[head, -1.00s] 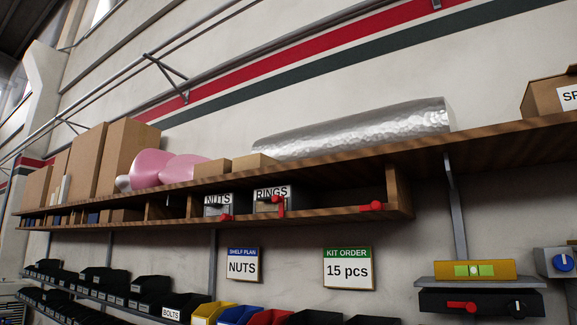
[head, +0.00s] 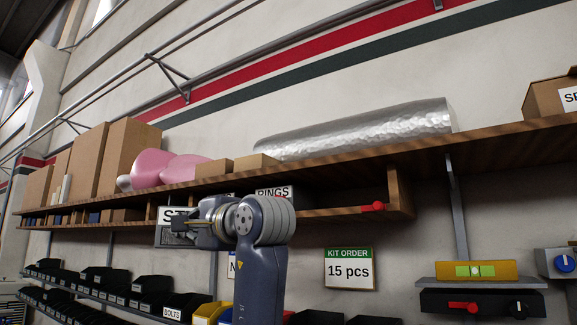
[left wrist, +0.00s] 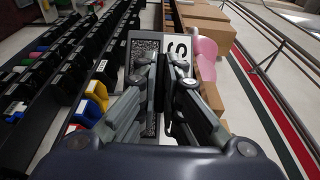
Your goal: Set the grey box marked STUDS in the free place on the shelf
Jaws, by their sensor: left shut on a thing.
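My left gripper (head: 192,232) is shut on the grey box marked STUDS (head: 162,240), whose label shows only "ST" in the head view. The gripper and box are in front of the lower shelf board. In the left wrist view the fingers (left wrist: 165,78) clasp the box (left wrist: 142,48), and its label shows an "S". The wooden shelf (head: 330,213) holds the RINGS box (head: 273,191), partly hidden by my arm. The NUTS box is almost wholly hidden. A dark, open space (head: 335,195) lies right of RINGS. My right gripper is not in view.
A red piece (head: 373,207) sits at the shelf's front edge, near the end panel (head: 399,192). Black bins (head: 95,275) stand below.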

